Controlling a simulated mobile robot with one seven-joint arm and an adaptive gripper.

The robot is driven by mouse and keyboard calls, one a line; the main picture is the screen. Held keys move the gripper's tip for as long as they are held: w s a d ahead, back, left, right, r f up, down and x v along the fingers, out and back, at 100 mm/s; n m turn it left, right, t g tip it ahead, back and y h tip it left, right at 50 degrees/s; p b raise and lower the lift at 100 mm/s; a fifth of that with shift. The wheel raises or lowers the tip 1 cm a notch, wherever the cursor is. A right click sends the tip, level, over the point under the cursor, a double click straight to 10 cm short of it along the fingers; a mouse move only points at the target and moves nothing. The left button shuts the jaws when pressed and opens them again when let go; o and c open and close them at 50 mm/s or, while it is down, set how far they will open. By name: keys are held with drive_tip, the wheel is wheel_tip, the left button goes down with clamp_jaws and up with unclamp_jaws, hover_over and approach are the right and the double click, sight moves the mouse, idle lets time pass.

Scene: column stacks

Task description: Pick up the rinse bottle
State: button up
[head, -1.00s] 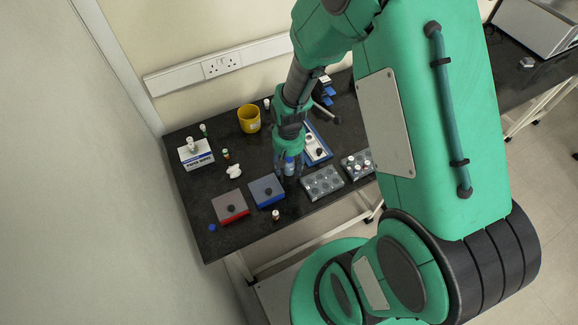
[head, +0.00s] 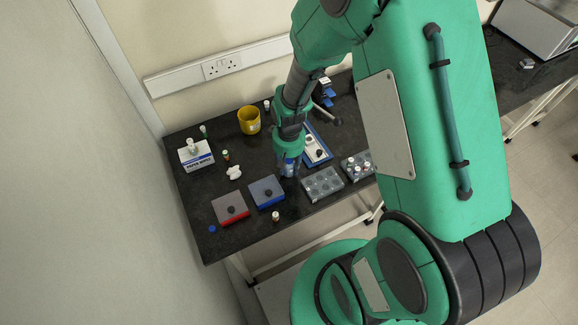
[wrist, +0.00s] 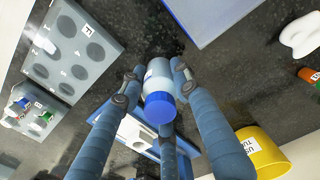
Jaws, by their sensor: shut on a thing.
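The rinse bottle is a pale bottle with a round blue cap (wrist: 158,106). In the wrist view its pale body (wrist: 158,70) sits between the fingers of my gripper (wrist: 155,80), which are shut on it. In the head view my gripper (head: 288,166) is over the dark bench, between the blue-sided box and the grey rack. Only a small blue part of the bottle shows there; the fingers hide the rest. I cannot tell whether its base touches the bench.
A blue-sided box (head: 267,191) and a red-sided box (head: 231,208) stand to the left. A grey rack (head: 322,184) is close on the right. A blue-and-white tray (head: 318,150) and a yellow beaker (head: 249,119) are behind. A small vial (head: 276,216) stands near the front edge.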

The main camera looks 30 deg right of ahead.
sight(289, 160)
drive_tip(key=shift+r, duration=0.15)
drive_tip(key=shift+r+p, duration=0.3)
drive_tip(key=shift+r, duration=0.3)
wheel_tip(289, 160, up, 2)
drive_tip(key=shift+r+p, duration=0.2)
drive_tip(key=shift+p, duration=0.2)
drive_tip(key=s, duration=0.5)
drive_tip(key=s+a+p, duration=0.1)
drive_tip(key=s, duration=0.4)
drive_tip(key=s+r+p, duration=0.1)
drive_tip(key=s, duration=0.5)
drive_tip(key=shift+a, duration=0.4)
